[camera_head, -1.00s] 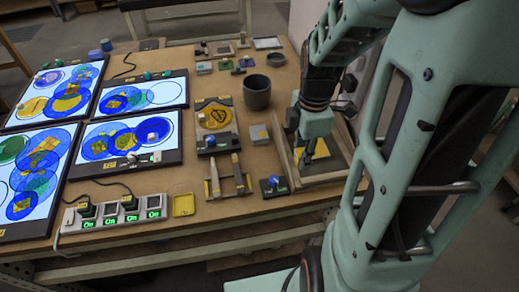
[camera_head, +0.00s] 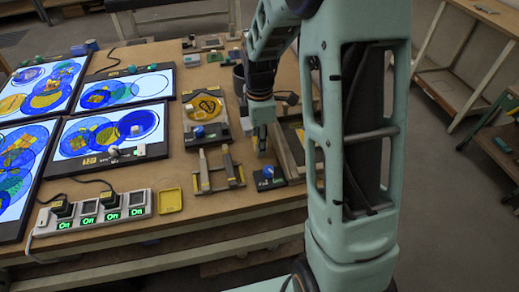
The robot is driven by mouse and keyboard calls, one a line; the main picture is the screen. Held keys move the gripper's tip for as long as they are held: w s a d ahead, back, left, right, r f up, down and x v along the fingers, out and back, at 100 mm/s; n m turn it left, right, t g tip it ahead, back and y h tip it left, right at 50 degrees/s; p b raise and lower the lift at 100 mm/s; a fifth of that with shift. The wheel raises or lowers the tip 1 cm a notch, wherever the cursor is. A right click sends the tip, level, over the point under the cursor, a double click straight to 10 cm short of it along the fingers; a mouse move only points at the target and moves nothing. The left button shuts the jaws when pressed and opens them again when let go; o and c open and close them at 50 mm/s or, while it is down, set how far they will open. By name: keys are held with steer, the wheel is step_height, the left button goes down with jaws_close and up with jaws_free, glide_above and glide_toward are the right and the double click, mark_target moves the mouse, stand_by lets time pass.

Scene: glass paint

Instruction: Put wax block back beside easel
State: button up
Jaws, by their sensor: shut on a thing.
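My gripper (camera_head: 262,150) points down just left of the wooden easel frame (camera_head: 284,158), low over the board. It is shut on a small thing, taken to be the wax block. The fingers and the distance hide its shape, and I cannot tell whether it touches the board. The easel lies low at the right edge of the board, partly hidden behind my arm.
A dark pot (camera_head: 238,78) stands behind my gripper. A wooden rack (camera_head: 218,171) and a small dark stand with a blue knob (camera_head: 268,175) are in front. A yellow tray (camera_head: 169,201), a power strip (camera_head: 95,213) and lit panels (camera_head: 113,134) lie left.

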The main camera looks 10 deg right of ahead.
steer(key=shift+f, duration=0.7)
steer(key=shift+f+b, duration=0.25)
steer(key=shift+b, duration=0.05)
steer(key=o, duration=1.1)
steer(key=shift+r, duration=0.1)
step_height(320, 180, up, 12)
steer(key=shift+r+p, duration=0.2)
steer(key=shift+p, duration=0.25)
